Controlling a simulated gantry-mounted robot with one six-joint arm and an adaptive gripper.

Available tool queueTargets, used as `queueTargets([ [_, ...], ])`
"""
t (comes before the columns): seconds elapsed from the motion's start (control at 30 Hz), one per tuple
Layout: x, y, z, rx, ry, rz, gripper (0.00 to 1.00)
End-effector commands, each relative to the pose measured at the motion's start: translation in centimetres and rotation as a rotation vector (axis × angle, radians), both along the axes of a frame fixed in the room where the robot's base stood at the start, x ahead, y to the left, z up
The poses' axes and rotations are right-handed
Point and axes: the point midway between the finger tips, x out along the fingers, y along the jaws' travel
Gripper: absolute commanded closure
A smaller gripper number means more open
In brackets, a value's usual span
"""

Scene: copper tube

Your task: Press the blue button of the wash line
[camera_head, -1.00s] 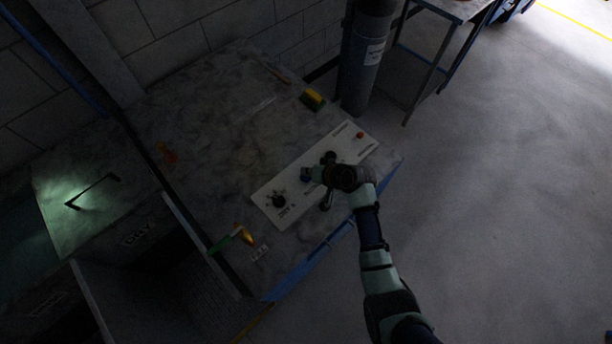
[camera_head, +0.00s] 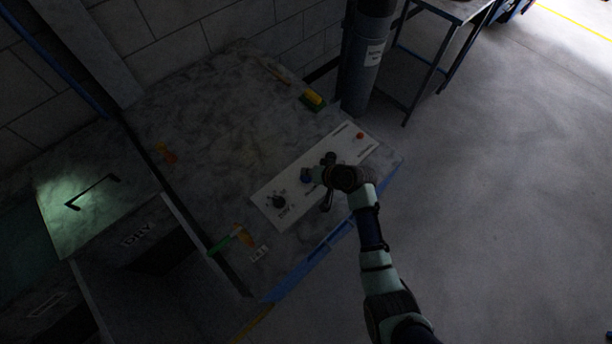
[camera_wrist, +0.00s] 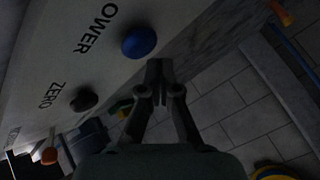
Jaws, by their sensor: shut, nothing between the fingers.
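The blue button (camera_wrist: 139,41) is a round dome on the pale panel in the wrist view, beside the lettering "OWER", whose start is cut off. My gripper (camera_wrist: 158,78) is shut and empty. In that view its fingertips are just below and right of the blue button, with a small gap in the picture; I cannot tell their height above the panel. In the head view, my gripper (camera_head: 314,174) is over the middle of the white panel (camera_head: 268,190), with a small blue spot beside it that looks like the button.
The head view shows a black knob (camera_head: 279,201) and a red-orange button (camera_head: 360,136). A green-yellow sponge (camera_head: 313,99) and a dark column (camera_head: 366,60) stand behind.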

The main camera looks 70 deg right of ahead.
Motion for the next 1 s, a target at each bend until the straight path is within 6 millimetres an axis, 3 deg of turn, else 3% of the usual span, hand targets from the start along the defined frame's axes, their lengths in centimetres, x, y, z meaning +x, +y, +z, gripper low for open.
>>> queueTargets([
  [1.0, 0.0, 0.0, -1.3, 0.000, 0.000, 0.000, 1.00],
])
